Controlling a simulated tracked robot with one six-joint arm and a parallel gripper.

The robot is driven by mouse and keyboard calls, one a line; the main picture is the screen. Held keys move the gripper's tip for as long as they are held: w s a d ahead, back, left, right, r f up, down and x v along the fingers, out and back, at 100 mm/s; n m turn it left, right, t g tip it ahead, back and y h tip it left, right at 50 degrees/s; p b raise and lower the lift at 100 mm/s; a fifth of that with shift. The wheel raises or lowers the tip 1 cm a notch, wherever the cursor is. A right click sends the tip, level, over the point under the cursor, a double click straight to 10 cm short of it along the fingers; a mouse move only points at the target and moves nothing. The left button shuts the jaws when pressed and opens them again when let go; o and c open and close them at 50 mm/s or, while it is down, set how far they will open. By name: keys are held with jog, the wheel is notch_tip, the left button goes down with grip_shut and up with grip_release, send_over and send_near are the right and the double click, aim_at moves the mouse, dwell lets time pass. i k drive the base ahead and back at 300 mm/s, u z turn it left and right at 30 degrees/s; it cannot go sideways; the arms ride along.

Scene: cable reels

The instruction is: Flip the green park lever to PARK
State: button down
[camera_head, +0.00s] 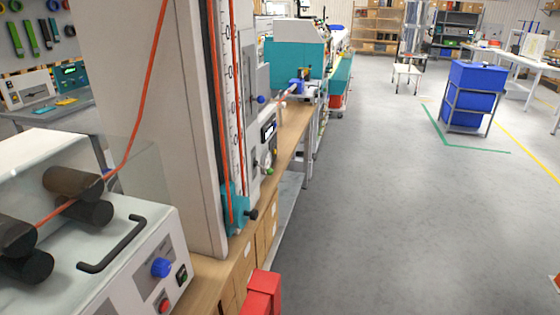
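A small green part (268,171) shows low on the control panel (262,150) of the tall machine at centre left. It is too small to tell for certain whether it is the park lever, or which way it is set. No PARK label can be read. A teal block with a black knob (250,214) sits low on the machine's scale column, near the orange cable (152,95). My gripper is not in view.
A white roller machine (55,170) with a black handle, a blue knob and buttons fills the lower left. A blue-bin rack (472,95) stands at right. The grey floor (400,230) is clear.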

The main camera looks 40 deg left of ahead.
aim_at(270, 170)
jog(key=z, duration=0.05)
jog(key=i, duration=2.9)
jog(key=u, duration=2.55)
